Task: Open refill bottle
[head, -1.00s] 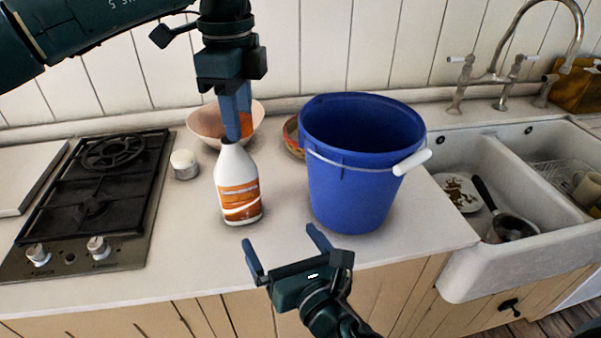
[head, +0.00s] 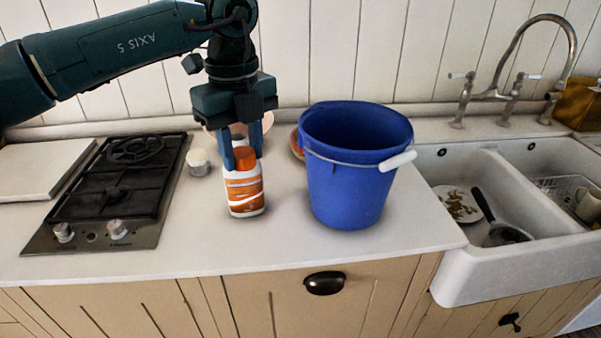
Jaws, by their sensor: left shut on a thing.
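The refill bottle (head: 244,197), white with an orange label, stands upright on the counter between the hob and the blue bucket. My left gripper (head: 245,158) points straight down over it, with one finger on each side of the bottle's top. It is shut on the orange cap (head: 245,153) there. The fingers and gripper body hide part of the cap and the bottle's shoulder. My right gripper is not in view.
A blue bucket (head: 349,185) with a white handle grip stands close to the bottle's right. A small white-topped jar (head: 198,162) and a gas hob (head: 118,190) are to the left. A bowl behind is mostly hidden. A double sink (head: 455,265) is at right. The front counter is clear.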

